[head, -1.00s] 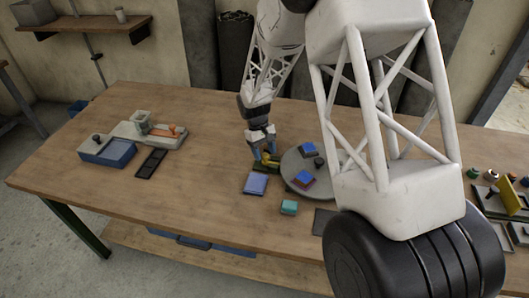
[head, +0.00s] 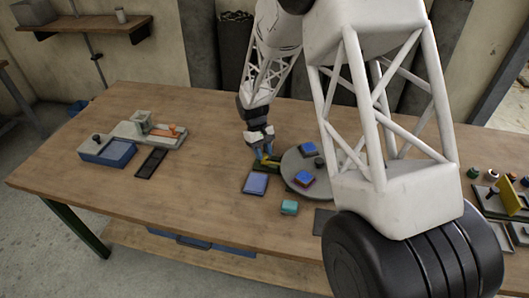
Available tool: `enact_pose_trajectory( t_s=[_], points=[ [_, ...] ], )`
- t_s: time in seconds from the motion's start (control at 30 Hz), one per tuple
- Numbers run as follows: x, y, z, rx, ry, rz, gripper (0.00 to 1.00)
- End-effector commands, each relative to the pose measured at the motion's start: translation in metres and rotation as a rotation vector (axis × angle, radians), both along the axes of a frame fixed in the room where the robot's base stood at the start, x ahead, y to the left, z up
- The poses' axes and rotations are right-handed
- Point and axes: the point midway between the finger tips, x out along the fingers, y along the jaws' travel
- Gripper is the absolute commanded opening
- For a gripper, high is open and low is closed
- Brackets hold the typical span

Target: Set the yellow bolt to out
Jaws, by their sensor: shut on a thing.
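The yellow bolt (head: 262,162) sits on a small dark base on the table, just left of the round grey turntable.
The grey turntable (head: 298,180) carries blue pieces and a dark knob close by. A blue square block (head: 255,184) and a teal block (head: 289,207) lie in front. My arm covers the right middle.

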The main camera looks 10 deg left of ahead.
Motion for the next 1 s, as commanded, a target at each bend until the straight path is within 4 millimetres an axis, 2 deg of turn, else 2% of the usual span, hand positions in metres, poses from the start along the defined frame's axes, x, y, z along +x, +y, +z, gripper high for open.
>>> enact_pose_trajectory(
  t_s=[0.2, 0.5, 0.53, 0.7, 1.0],
  points=[
    [0.0, 0.025, 0.0, 0.001, -0.001, 0.002, 0.0],
    [0.0, 0.029, 0.0, 0.003, -0.002, 0.002, 0.0],
    [0.0, 0.029, 0.0, 0.003, -0.002, 0.002, 0.32],
    [0.0, 0.029, 0.0, 0.002, -0.002, 0.002, 0.56],
    [0.0, 0.028, 0.001, 0.001, 0.0, 0.001, 0.56]
  ],
)
